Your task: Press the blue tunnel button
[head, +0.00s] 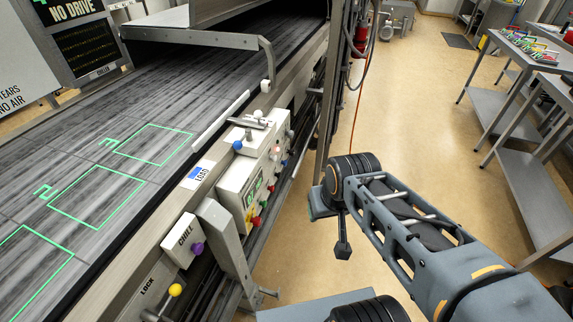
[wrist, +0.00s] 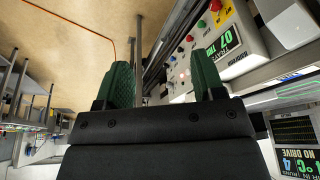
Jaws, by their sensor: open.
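The control panel (head: 240,185) with a green-lit display is on the side of the conveyor tunnel in the head view. It also shows at upper right in the wrist view (wrist: 235,62). A row of coloured buttons runs along it; a small blue button (wrist: 180,49) sits past the red, green and yellow ones. A larger blue ball knob (head: 237,145) tops the box above the panel. My gripper (wrist: 163,82) is open and empty, its two green fingers apart. It is off to the right of the panel, with free air between; its fingertips are unclear in the head view.
A purple knob (head: 197,248) on the CHILL box and a yellow knob (head: 175,290) by LOCK sit nearer along the conveyor (head: 75,215). A metal post stands behind my wrist. Steel tables (head: 525,110) are at right. The floor between is mostly clear.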

